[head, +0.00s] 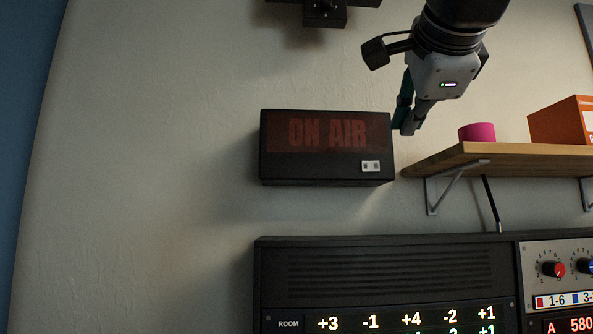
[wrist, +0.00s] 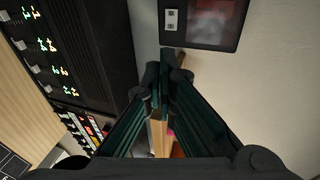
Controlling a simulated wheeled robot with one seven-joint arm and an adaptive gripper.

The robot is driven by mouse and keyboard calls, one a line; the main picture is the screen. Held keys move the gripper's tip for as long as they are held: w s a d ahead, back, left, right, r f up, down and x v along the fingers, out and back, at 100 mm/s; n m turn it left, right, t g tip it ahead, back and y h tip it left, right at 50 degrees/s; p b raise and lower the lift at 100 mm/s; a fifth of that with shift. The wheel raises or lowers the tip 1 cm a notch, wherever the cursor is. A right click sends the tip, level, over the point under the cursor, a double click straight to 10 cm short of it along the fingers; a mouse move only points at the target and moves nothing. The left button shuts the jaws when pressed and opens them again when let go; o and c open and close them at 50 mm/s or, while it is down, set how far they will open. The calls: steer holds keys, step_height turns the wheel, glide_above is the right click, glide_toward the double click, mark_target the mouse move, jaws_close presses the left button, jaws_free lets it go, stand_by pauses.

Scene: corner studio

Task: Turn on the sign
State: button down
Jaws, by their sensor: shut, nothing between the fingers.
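The ON AIR sign (head: 326,135) is a black box on the wall, with dim, unlit red letters. A small white rocker switch (head: 371,166) sits at the lower right of its front. The sign also shows at the top of the wrist view (wrist: 208,25), with the switch (wrist: 171,20) at its left end. My gripper (head: 404,128) is shut and empty, at the right end of the sign, above and right of the switch. In the wrist view the closed fingertips (wrist: 160,70) are below the sign in the picture. I cannot tell whether they touch it.
A wooden shelf (head: 500,157) with a pink cup (head: 477,132) and an orange box (head: 562,121) is just right of my gripper. A black rack unit (head: 385,265) with lit numbers stands below the sign. The wall left of the sign is clear.

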steer(key=shift+w+f, duration=0.1)
glide_toward(385, 172)
steer(key=f+x, duration=0.1)
steer(key=x, duration=0.3)
steer(key=shift+w+a+r+p, duration=0.15)
steer(key=shift+w+r+p, duration=0.1)
steer(key=shift+w+p, duration=0.3)
steer(key=shift+w, duration=0.1)
steer(key=shift+w+d+b, duration=0.25)
steer(key=shift+w+b, duration=0.05)
steer(key=shift+w, duration=0.3)
steer(key=shift+s, duration=0.25)
